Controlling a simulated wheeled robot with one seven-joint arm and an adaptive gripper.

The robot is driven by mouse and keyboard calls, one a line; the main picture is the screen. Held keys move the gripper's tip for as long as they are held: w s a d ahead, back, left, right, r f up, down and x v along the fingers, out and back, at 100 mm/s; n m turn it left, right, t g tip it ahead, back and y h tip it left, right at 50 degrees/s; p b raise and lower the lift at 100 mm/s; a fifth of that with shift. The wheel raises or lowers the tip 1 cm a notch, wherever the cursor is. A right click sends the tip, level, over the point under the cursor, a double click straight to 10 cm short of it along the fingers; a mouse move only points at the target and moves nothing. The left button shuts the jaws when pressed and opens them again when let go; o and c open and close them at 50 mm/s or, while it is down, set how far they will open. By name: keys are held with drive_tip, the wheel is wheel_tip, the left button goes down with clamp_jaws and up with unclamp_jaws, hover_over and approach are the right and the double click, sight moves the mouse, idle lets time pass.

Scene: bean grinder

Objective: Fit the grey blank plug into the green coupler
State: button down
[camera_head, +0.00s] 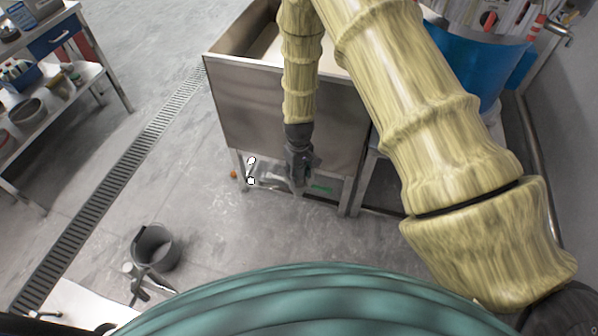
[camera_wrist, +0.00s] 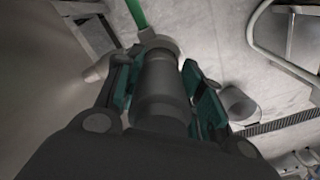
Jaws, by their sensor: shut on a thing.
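My gripper (camera_wrist: 161,82) is shut on a dark grey cylinder, which looks like the grey blank plug (camera_wrist: 160,95). The plug lies between the teal finger pads and points away from the wrist. Past its far end is a pale grey rounded fitting (camera_wrist: 165,43), with a green bar or pipe (camera_wrist: 136,14) beyond it. I cannot tell whether plug and fitting touch. In the head view my gripper (camera_head: 299,172) hangs low by the sink's front, and the plug cannot be made out. A small green part (camera_head: 320,188) shows just right of it; I cannot tell if it is the coupler.
A steel sink (camera_head: 290,120) stands right behind my gripper, its legs close by. A white-ended piece (camera_head: 251,170) is to the left. A grey bucket (camera_head: 158,250) stands on the floor beside a drain grate (camera_head: 120,170).

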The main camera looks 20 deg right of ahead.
drive_tip(key=shift+f+b, duration=0.45)
drive_tip(key=shift+f, duration=0.55)
drive_tip(key=c, duration=0.8)
unclamp_jaws()
drive_tip(key=shift+r, duration=6.05)
drive_tip(key=shift+f, duration=0.1)
drive_tip(key=s+d+f+m, duration=0.1)
drive_tip(key=s+f, duration=0.3)
drive_tip(key=s, duration=0.8)
drive_tip(key=s+d+f+m, duration=0.1)
drive_tip(key=s+f, duration=0.4)
drive_tip(key=s, duration=0.7)
drive_tip(key=s+d+f+m, duration=0.1)
drive_tip(key=s+f, duration=0.4)
drive_tip(key=s, duration=0.7)
drive_tip(key=shift+s+d+f+m+p, duration=0.1)
drive_tip(key=shift+d+f+m+p, duration=0.2)
drive_tip(key=shift+p, duration=0.1)
